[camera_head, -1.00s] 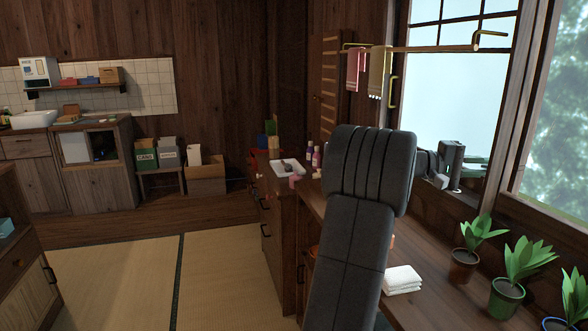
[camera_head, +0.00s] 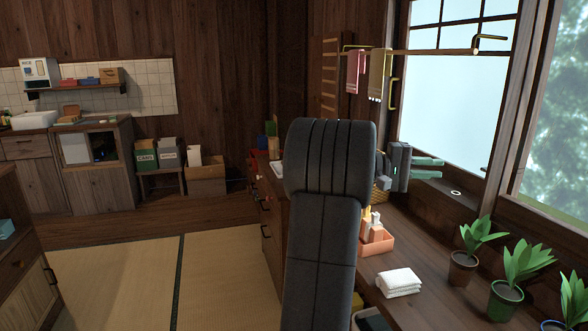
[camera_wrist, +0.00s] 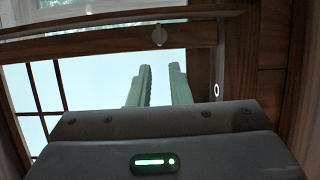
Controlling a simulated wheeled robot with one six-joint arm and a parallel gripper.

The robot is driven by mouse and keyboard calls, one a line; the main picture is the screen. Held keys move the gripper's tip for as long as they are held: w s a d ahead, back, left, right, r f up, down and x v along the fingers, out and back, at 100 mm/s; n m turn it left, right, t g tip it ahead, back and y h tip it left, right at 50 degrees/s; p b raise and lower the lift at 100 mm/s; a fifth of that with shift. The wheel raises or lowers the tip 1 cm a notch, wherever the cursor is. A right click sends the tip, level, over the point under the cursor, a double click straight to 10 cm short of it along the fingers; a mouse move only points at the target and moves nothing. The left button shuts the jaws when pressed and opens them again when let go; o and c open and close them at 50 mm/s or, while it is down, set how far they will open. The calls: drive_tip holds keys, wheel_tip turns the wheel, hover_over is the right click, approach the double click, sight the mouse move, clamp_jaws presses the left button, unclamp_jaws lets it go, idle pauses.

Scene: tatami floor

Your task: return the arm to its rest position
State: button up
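My arm (camera_head: 322,220) stands upright in the middle of the head view, its dark padded links hiding part of the counter behind. My gripper (camera_head: 428,168) is out to the right of the arm, above the counter, with its pale green fingers pointing right toward the window. In the wrist view the two fingers of my gripper (camera_wrist: 160,82) stand apart with a gap between them and nothing held. The bright window pane shows behind them.
Towels (camera_head: 379,75) hang from a rail (camera_head: 430,51) above the gripper. The tatami floor (camera_head: 115,285) at left is clear.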

sight(484, 168)
drive_tip(key=d, duration=0.4)
drive_tip(key=s+d, duration=0.1)
drive_tip(key=d, duration=0.7)
drive_tip(key=shift+s+d+r+b, duration=0.1)
drive_tip(key=shift+s+d+b, duration=0.15)
drive_tip(key=shift+b, duration=0.15)
drive_tip(key=shift+a+r+m+t+y+p, duration=0.2)
drive_tip(key=shift+m+y+p, duration=0.25)
drive_tip(key=shift+m, duration=0.7)
drive_tip(key=shift+a+r+m+t+y+p, duration=0.15)
drive_tip(key=shift+m+y+p, duration=0.25)
drive_tip(key=shift+m, duration=0.75)
